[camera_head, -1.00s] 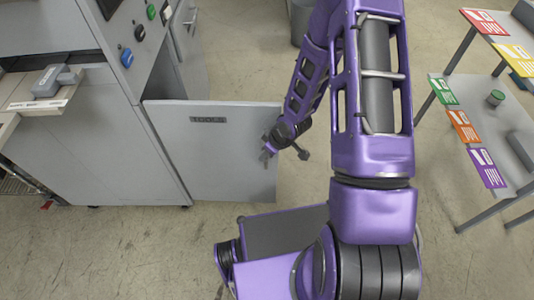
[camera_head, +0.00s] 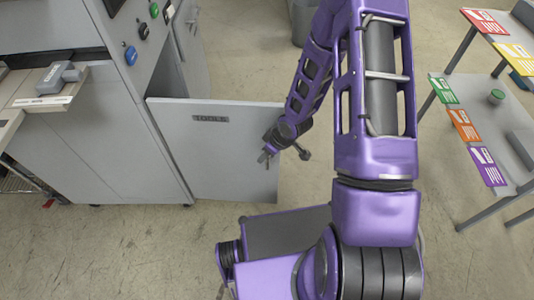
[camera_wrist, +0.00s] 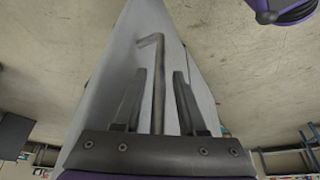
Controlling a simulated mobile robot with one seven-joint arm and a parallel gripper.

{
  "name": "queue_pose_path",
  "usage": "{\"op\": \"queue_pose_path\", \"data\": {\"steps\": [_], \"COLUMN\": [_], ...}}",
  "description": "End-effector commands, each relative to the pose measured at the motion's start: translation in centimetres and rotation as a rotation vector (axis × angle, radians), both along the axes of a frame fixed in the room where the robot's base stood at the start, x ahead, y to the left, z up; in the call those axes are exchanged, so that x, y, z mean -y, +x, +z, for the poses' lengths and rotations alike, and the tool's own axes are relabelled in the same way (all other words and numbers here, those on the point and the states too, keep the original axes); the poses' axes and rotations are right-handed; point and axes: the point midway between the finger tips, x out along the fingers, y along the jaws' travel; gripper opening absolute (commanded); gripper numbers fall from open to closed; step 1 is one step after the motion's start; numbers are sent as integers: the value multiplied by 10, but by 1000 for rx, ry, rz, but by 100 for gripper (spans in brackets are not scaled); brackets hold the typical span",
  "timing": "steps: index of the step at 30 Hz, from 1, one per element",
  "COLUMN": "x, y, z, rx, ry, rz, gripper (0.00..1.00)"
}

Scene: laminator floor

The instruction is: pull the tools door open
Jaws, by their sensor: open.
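The tools door (camera_head: 225,165), a flat grey panel with a dark label reading TOOLS, stands swung out from the side of the grey machine. Its handle (camera_wrist: 158,70), a thin metal bar with a bent end, shows in the wrist view along the edge-on door (camera_wrist: 115,70). My gripper (camera_wrist: 156,95) is open, with one dark finger on each side of the bar and visible gaps to it. In the head view my gripper (camera_head: 265,156) is at the door's face near its right edge. The handle is hard to make out there.
The grey machine (camera_head: 90,150) with buttons and a side shelf stands at left. A table (camera_head: 495,120) with coloured cards is at right. A grey bin (camera_head: 303,25) stands behind my arm.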

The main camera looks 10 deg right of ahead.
Motion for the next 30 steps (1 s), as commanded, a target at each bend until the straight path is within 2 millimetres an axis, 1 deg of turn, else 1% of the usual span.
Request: {"op": "queue_pose_path", "data": {"steps": [9,11,14,17,24,27,30], "x": [3,3,6,12,29,34,40], "y": [-1,-1,-4,-9,-25,-32,-38], "z": [0,3,14,33,90,112,131], "rx": [-3,-3,-1,-1,0,0,-1], "ry": [-3,-3,-2,-4,-3,-3,-2], "rz": [-4,-5,-6,-7,-9,-9,-9], "gripper": [47,47,47,47,47,47,47]}}
